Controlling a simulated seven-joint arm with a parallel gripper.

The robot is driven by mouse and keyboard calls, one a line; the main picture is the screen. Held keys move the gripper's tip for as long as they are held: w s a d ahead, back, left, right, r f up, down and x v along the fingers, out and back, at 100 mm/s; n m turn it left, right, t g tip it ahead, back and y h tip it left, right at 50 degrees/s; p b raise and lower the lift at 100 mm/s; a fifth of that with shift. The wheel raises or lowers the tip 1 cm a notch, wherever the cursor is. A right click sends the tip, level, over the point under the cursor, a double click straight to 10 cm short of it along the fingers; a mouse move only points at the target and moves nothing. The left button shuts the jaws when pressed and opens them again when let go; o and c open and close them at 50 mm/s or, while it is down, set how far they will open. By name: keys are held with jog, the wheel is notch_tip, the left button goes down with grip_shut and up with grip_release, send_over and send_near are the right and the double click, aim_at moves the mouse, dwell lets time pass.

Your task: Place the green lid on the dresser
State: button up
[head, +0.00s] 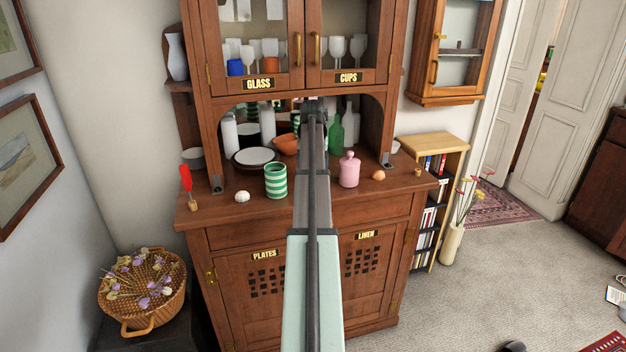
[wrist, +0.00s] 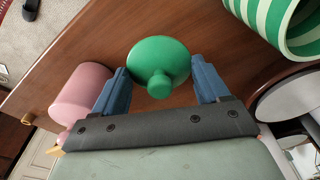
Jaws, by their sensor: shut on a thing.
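The green lid (wrist: 150,55), a round disc with a small knob, is between the two blue fingers of my gripper (wrist: 162,80) in the wrist view. The gripper is shut on it. Brown wood of the dresser (head: 222,209) lies below the lid; I cannot tell whether the lid touches it. In the head view my arm reaches over the middle of the dresser top and hides the lid and the fingers. The green-and-white striped canister (head: 276,181) stands left of the arm; it also shows in the wrist view (wrist: 284,22).
A pink bottle (head: 349,171) stands right of my arm; it is close beside the left finger in the wrist view (wrist: 80,95). A white plate (head: 254,157), an orange bowl (head: 286,144) and a green bottle (head: 335,134) stand farther back. The cabinet above limits height.

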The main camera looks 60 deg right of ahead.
jog(key=shift+f, duration=2.3)
jog(key=shift+f, duration=0.1)
jog(key=o, duration=1.2)
jog(key=shift+c, duration=0.2)
jog(key=r, duration=0.4)
jog(key=a+r, duration=0.1)
jog(key=r, duration=0.7)
jog(key=shift+s+a+r, duration=0.1)
jog(key=shift+s+a, duration=0.1)
jog(key=shift+s, duration=0.05)
